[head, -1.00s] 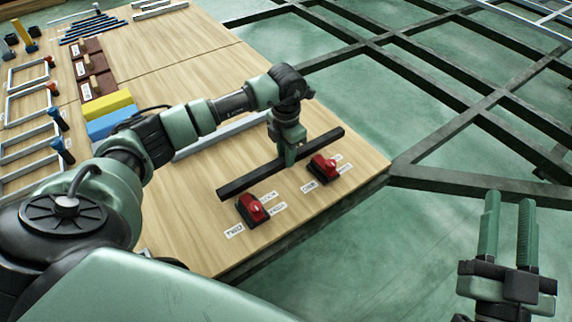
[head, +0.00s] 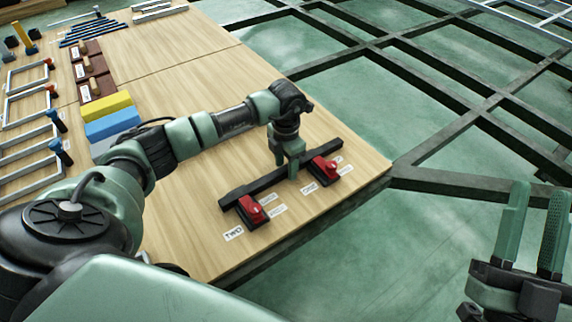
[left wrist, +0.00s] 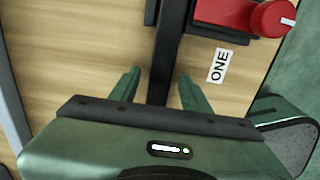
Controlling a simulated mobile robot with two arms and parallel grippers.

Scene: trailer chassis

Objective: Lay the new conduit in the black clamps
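The conduit, a long straight black bar (head: 240,190), lies along the black bases of two clamps with red levers, the one by the TWO label (head: 252,210) and the one by the ONE label (head: 325,169). My left gripper (head: 287,170) points down over the bar between the clamps. In the left wrist view, its fingers (left wrist: 158,90) straddle the bar (left wrist: 166,50) with a narrow gap on each side, and clamp ONE (left wrist: 240,15) is at the upper right. Whether the bar is fully seated is unclear. My right gripper (head: 532,220) is open and empty at the right.
The clamps stand near the front edge of the wooden table (head: 210,65). Yellow (head: 107,105) and blue (head: 112,124) blocks, brown holders (head: 95,88) and grey frames lie at the left. A dark chassis frame (head: 440,182) extends over the green floor.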

